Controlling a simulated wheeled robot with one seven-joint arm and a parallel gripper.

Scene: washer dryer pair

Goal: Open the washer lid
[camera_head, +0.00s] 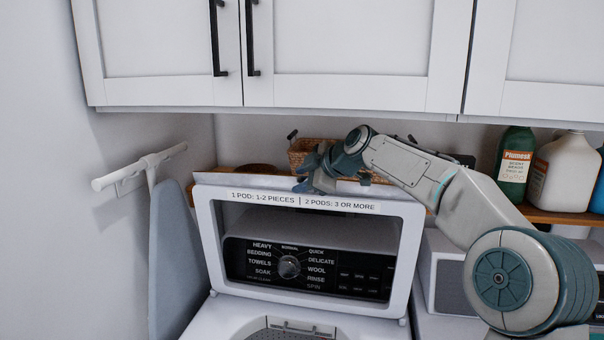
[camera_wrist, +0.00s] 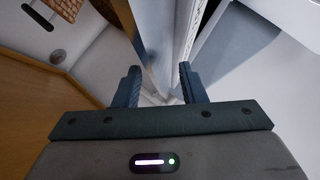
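The washer lid (camera_head: 212,235) stands raised, close to upright, at the back of the washer (camera_head: 210,325). Its frame surrounds a window through which the control panel (camera_head: 300,268) shows. The washer's opening (camera_head: 290,328) is uncovered at the bottom of the head view. My gripper (camera_head: 305,178) is at the lid's top edge, above the label strip. In the wrist view my gripper (camera_wrist: 160,88) has its two fingers apart, with an edge running between and beyond them. I cannot tell whether the fingers touch the lid.
White cabinets (camera_head: 350,50) hang above. A wooden shelf (camera_head: 560,215) behind the lid holds a wicker basket (camera_head: 312,148), a green bottle (camera_head: 514,163) and a white jug (camera_head: 565,172). An ironing board (camera_head: 175,265) hangs on the left wall.

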